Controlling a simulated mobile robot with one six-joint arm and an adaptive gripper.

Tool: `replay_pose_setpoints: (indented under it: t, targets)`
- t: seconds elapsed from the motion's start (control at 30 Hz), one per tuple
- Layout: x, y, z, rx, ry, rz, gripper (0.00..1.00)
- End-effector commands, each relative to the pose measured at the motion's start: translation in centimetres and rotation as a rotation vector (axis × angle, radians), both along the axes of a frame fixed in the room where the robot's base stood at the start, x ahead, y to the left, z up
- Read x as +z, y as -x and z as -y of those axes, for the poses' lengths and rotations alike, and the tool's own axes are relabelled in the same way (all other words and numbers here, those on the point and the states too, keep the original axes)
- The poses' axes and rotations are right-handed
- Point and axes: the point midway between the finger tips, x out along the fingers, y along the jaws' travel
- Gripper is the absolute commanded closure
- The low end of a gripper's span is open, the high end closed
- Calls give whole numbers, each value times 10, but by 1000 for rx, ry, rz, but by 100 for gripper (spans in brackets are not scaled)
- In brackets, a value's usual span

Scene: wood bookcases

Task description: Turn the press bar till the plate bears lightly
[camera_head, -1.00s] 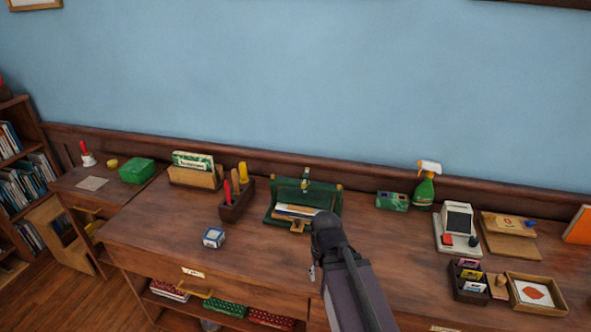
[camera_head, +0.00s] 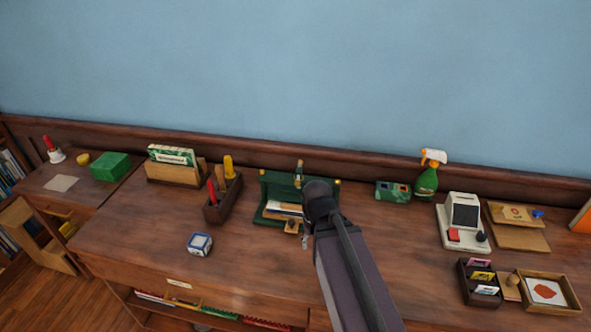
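The green press (camera_head: 270,193) stands on the wooden desk near the wall, with brass-topped posts at its sides and papers or cards (camera_head: 283,208) lying in it. A small upright piece (camera_head: 298,170) at its top middle looks like part of the bar or screw; its exact form is too small to tell. My arm (camera_head: 345,265) reaches up from the lower right, and its dark end covers the right part of the press. My gripper's fingers are mostly hidden behind the arm, so I cannot tell whether they touch the press.
A dark tool holder (camera_head: 224,205) stands left of the press, and a blue-white cube (camera_head: 200,244) lies in front of it. A green box (camera_head: 392,192), spray bottle (camera_head: 428,175), white card device (camera_head: 462,222) and trays (camera_head: 550,290) stand right. Desk between cube and arm is clear.

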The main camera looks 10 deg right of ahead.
Motion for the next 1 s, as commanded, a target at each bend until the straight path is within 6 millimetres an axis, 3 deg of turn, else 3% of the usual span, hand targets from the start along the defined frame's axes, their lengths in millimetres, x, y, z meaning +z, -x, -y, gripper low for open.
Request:
replay_pose_setpoints:
  t: [0.23, 0.27, 0.37, 0.57, 0.77, 1.0]
  targets:
    - [0, 0, 0, 0, 0, 0, 43]
    - [0, 0, 0, 0, 0, 0, 34]
    - [1, -1, 0, -1, 0, 0, 34]
    - [15, -16, 0, -14, 0, 0, 34]
    - [44, -52, 0, -50, 0, 0, 34]
    - [91, -111, 5, -118, 0, 0, 34]
